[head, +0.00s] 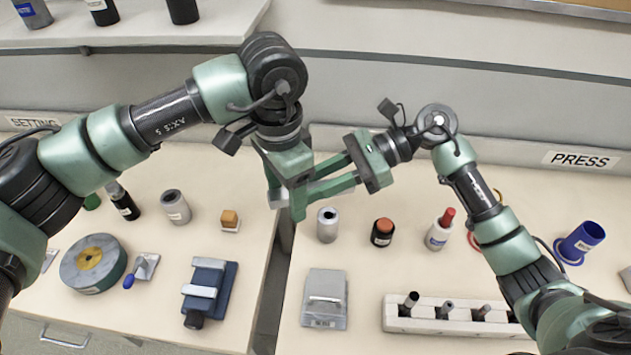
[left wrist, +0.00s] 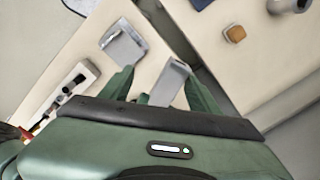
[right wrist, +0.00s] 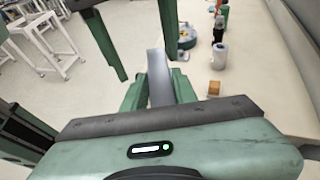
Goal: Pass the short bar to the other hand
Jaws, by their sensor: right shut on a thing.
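The short bar is a plain grey flat bar, seen in the right wrist view (right wrist: 158,78) and in the left wrist view (left wrist: 170,82). My right gripper (head: 318,180) is shut on it, and the bar sticks out beyond its fingers. My left gripper (head: 285,205) is open, with its fingers pointing down at the bar. In the left wrist view the bar lies between the spread left fingers, nearer the right-hand one. Both grippers meet in the air above the gap between the benches. In the head view the fingers hide most of the bar.
Below stand a blue vise (head: 208,290), a round green-rimmed disc (head: 93,262), a grey flat block (head: 324,298) and a white rack (head: 440,322) with several dark pegs. Small cylinders stand behind them. A blue cup (head: 580,242) is at the right. The air around the grippers is clear.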

